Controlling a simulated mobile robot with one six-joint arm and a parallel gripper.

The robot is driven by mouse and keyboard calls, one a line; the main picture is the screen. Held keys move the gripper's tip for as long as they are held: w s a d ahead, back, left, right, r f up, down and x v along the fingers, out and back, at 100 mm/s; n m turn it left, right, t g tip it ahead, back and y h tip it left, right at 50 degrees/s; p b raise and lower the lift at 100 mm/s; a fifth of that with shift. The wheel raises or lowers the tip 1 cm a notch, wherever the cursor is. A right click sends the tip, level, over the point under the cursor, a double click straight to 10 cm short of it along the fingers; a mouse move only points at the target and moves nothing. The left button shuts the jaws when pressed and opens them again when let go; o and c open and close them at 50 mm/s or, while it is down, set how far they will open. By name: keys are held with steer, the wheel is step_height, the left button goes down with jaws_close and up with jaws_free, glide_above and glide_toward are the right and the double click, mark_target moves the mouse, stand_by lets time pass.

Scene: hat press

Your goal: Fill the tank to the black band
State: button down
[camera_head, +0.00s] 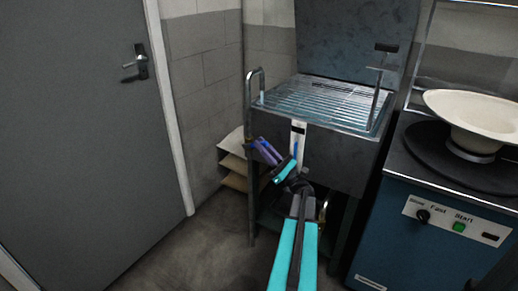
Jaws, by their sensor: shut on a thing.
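The tank (345,158) is a dark metal box with a wire grid on top and a raised lid behind. On its front is a white level gauge (301,136) with a black band (298,128) near the top. The blue level (294,150) in the gauge stands below the band. A bent metal water pipe (248,105) rises at the tank's left and curves over its rim. My gripper (259,147) reaches the pipe's lower part, at the tank's front left. It is shut on what seems to be the pipe's tap, mostly hidden by the fingers.
A blue machine (430,245) with a knob and green button stands at the right, a cream hat (475,118) on top. A grey door (80,130) is at the left. Brown stacked pieces (233,165) are behind the pipe. A brass part (323,208) shows under the tank.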

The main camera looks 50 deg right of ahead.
steer(key=shift+a+f, duration=0.1)
steer(key=shift+a, duration=0.05)
steer(key=c, duration=1.7)
jaws_free()
steer(key=shift+s, duration=0.1)
steer(key=p+v, duration=0.1)
steer(key=v, duration=1.2)
steer(key=shift+s+d+f, duration=0.15)
steer(key=shift+s+d, duration=0.05)
steer(key=shift+s, duration=0.15)
